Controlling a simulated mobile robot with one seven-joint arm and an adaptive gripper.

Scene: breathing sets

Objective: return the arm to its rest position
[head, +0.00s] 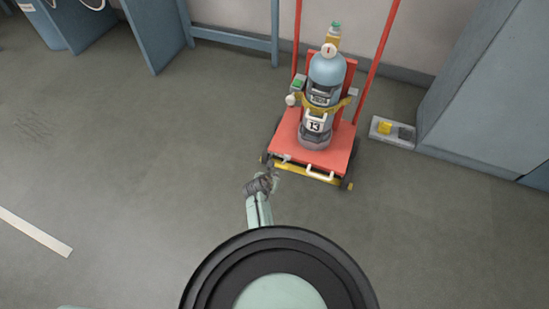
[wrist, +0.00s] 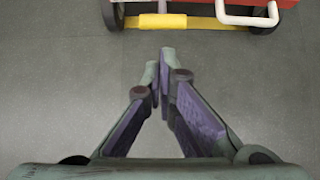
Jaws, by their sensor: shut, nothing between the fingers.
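My arm reaches forward from my round base over the floor in the head view. My gripper (head: 272,172) is at its end, just in front of the front left corner of the red trolley (head: 335,158). In the wrist view my gripper (wrist: 160,55) points towards the trolley's front edge, its fingers close together at the tips with nothing between them. Bare floor shows between the fingertips and the trolley's yellow bar (wrist: 185,22) in that view.
A blue-grey cylinder (head: 325,75) labelled 13 stands strapped on the trolley. A small grey block with a yellow part (head: 385,128) lies right of it, by a blue-grey cabinet (head: 485,90). A bench frame (head: 235,40) is behind.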

